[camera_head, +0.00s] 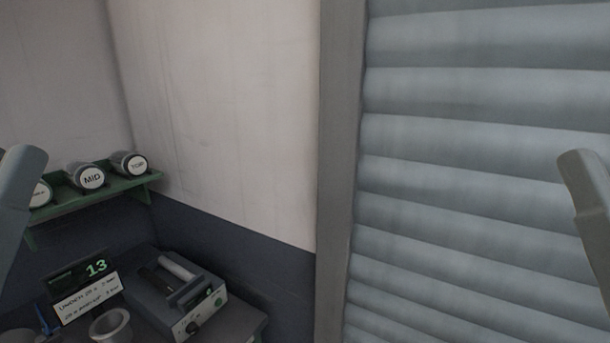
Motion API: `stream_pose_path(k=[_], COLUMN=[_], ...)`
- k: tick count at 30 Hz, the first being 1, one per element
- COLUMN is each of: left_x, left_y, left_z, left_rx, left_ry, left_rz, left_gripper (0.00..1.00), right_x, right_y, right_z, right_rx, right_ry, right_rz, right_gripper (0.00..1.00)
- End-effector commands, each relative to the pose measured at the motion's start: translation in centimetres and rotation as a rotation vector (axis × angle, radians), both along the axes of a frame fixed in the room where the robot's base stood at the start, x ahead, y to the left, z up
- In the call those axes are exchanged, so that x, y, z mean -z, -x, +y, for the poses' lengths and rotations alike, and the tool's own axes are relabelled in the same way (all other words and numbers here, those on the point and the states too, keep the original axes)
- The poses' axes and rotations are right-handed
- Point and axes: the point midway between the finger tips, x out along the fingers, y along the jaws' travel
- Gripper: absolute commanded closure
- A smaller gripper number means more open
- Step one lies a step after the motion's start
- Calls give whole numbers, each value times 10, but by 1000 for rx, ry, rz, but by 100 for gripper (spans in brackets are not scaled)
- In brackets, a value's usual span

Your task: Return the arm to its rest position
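Parts of my two arms show at the picture's edges. A grey link of my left arm is at the left edge, and a grey link of my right arm is at the right edge. Neither gripper's fingers are in view, so I cannot see whether they hold anything. No pan is in view.
A green shelf (97,202) on the left wall holds several labelled canisters, one marked MID (90,177) and one marked TOP (130,163). Below are a display reading 13 (96,268), a grey machine (196,312) and a metal cup (110,325). A ribbed shutter (470,180) fills the right.

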Motion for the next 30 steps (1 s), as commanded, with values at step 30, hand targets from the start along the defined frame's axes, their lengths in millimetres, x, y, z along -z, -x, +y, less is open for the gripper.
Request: stream_pose_path(k=[30], left_x=[-334], left_y=[-2], left_z=[-2], left_rx=[19], left_ry=[1], left_rz=[6], left_gripper=[75], right_x=[-336], right_y=[0], right_z=[0], right_rx=[0], right_ry=[0], right_rz=[1], right_gripper=[58])
